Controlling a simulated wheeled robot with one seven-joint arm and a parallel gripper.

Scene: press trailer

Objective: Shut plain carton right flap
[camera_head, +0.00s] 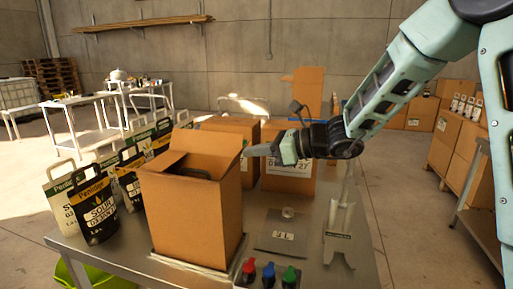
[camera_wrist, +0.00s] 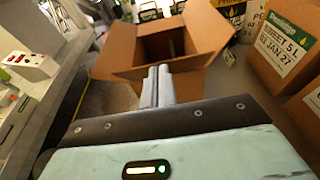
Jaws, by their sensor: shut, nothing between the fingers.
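The plain carton (camera_head: 195,215) stands upright on the metal table, with its top open. Its right flap (camera_head: 229,155) sticks up and leans outward to the right. Other flaps also stand open, and a dark handle shows inside. My gripper (camera_head: 250,151) is shut and empty, just right of the right flap's upper edge; I cannot tell whether it touches. In the wrist view the shut fingers (camera_wrist: 157,72) point at the near side of the open carton (camera_wrist: 165,50) and overlap its near flap. They hide part of that flap.
Labelled cartons (camera_head: 290,180) stand behind my gripper. Black and white bags (camera_head: 97,212) stand left of the carton. A flat plate with a label (camera_head: 283,236) and red, blue and green knobs (camera_head: 268,274) lie to the front right. The space above the carton is clear.

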